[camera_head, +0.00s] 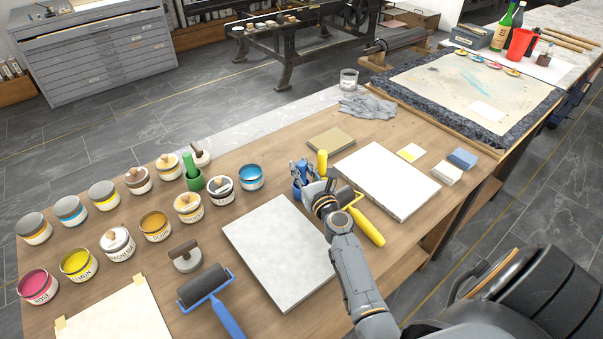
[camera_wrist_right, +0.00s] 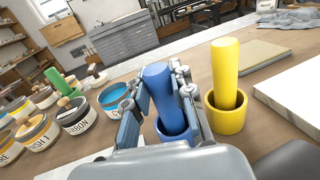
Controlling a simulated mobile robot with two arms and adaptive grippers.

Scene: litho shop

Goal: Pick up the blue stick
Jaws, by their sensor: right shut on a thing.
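The blue stick (camera_wrist_right: 160,85) stands nearly upright, its lower end in a small blue cup (camera_wrist_right: 172,135) on the wooden table. My right gripper (camera_head: 303,176) reaches over the table, and its jaws are shut on the blue stick from both sides, seen in the right wrist view (camera_wrist_right: 163,88). In the head view the gripper hides most of the stick and cup. My left gripper is in neither view.
A yellow stick (camera_wrist_right: 225,68) in a yellow cup (camera_wrist_right: 229,120) stands close to the right gripper. A pale stone slab (camera_head: 275,255), a yellow-handled roller (camera_head: 367,227) and a blue-handled roller (camera_head: 205,288) lie nearby. Several ink cans, including a blue one (camera_head: 251,177), stand left.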

